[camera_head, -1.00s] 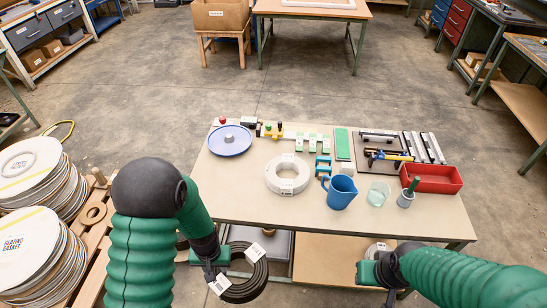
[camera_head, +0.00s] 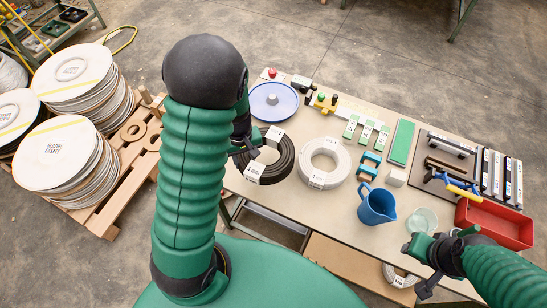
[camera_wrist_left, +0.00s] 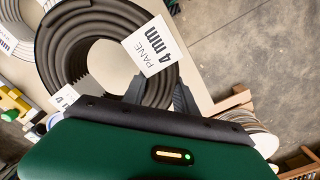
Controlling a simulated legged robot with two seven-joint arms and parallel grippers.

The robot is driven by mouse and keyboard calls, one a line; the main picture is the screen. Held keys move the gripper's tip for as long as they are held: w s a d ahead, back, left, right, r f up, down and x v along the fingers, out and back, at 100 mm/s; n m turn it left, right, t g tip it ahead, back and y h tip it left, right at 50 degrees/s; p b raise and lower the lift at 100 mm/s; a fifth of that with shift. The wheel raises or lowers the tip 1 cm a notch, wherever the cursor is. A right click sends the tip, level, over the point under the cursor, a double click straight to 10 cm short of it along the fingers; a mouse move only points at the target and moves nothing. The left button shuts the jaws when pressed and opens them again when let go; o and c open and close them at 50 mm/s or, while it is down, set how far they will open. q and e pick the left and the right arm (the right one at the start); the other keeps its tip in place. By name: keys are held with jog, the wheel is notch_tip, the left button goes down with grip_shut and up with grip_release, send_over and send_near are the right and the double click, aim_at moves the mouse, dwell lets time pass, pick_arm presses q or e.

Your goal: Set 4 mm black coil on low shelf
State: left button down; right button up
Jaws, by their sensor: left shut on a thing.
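The black coil (camera_head: 280,160) shows at the left end of the bench, beside the white coil (camera_head: 325,163). Its white tag reads "PANE 4 mm" in the left wrist view (camera_wrist_left: 150,46). My left gripper (camera_head: 248,152) is shut on the coil's left side; its fingers are partly hidden by the coil and my arm. I cannot tell whether the coil touches the benchtop. The low shelf (camera_head: 345,262) is a wooden board under the bench, partly hidden; another pale coil (camera_head: 398,278) lies on it. My right gripper (camera_head: 432,262) is near the bench's front right, its fingers unclear.
On the benchtop are a blue round plate (camera_head: 273,101), a blue jug (camera_head: 377,206), a glass beaker (camera_head: 422,220), a red tray (camera_head: 494,223) and green blocks (camera_head: 367,130). Gasket stacks (camera_head: 70,152) stand on a pallet at left.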

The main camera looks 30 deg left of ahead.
pick_arm(q)
jog(key=f, duration=0.8)
jog(key=shift+w+a+f+b, duration=0.15)
jog(key=shift+w+f+b, duration=0.1)
jog(key=shift+f+b, duration=0.15)
jog(key=c, duration=1.4)
grip_release()
jog(key=shift+f, duration=0.1)
jog(key=o, duration=0.4)
jog(key=shift+o, duration=0.2)
